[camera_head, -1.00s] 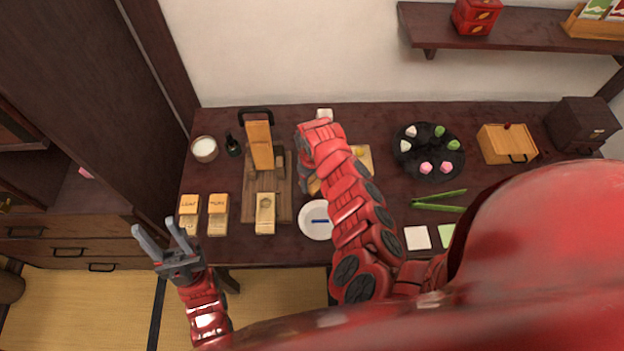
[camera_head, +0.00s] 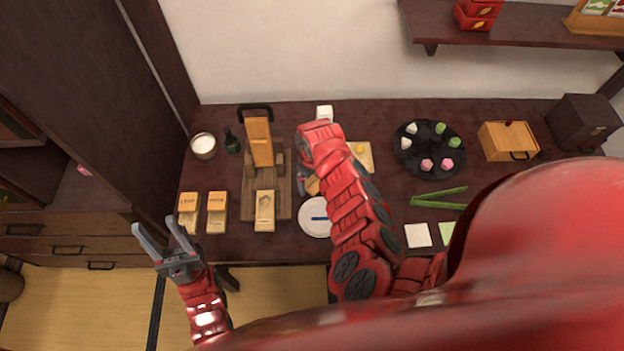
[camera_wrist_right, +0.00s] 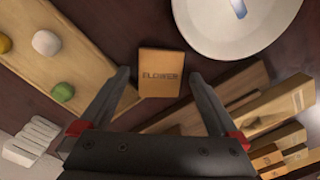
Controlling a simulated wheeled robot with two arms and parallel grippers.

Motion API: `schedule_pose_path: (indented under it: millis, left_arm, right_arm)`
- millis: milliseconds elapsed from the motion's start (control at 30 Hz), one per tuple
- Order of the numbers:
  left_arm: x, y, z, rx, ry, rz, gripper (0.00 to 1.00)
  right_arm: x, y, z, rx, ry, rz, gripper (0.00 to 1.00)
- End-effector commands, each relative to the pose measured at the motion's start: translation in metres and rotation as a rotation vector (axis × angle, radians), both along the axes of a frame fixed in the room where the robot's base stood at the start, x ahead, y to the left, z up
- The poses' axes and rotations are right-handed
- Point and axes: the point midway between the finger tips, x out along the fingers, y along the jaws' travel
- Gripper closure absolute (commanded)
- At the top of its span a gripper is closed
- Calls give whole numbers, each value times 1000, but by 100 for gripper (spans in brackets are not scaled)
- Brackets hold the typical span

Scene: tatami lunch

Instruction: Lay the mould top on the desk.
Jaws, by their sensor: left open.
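A small tan wooden block marked FLOWER, the mould top (camera_wrist_right: 161,80), lies flat on the dark desk between the fingertips of my right gripper (camera_wrist_right: 159,76), with a gap on each side. The gripper is open and points down at it. In the head view my right forearm hides most of that gripper; a tan edge of the block (camera_head: 313,187) shows beside it. My left gripper (camera_head: 157,238) is open and empty, off the desk's front left.
A white plate (camera_head: 308,229) with a blue item is close to the right gripper. The lever press (camera_head: 259,141) stands left of it. Two mould stacks (camera_head: 188,208) (camera_head: 217,211) are at the left. A board with coloured balls (camera_wrist_right: 53,73) and a dark round tray (camera_head: 408,164) lie rightward.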

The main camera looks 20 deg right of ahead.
Motion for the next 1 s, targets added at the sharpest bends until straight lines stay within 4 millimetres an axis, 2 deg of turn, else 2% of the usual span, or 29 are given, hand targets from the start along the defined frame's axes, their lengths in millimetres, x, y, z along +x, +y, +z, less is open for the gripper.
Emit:
schedule_pose_path:
  millis: [267,433,467,667,1000]
  left_arm:
    - [0,0,1,0,0,0,50]
    - [0,0,16,0,0,0,50]
    - [0,0,10,0,-1,0,50]
    - [0,0,8,0,0,0,50]
    - [0,0,-6,0,0,0,50]
  right_arm:
    - [0,0,1,0,0,1,1]
    - [0,1,19,-1,0,4,1]
    - [1,0,17,0,-2,2,1]
    - [-1,-1,43,-4,0,6,1]
    - [1,-1,102,0,-4,1,1]
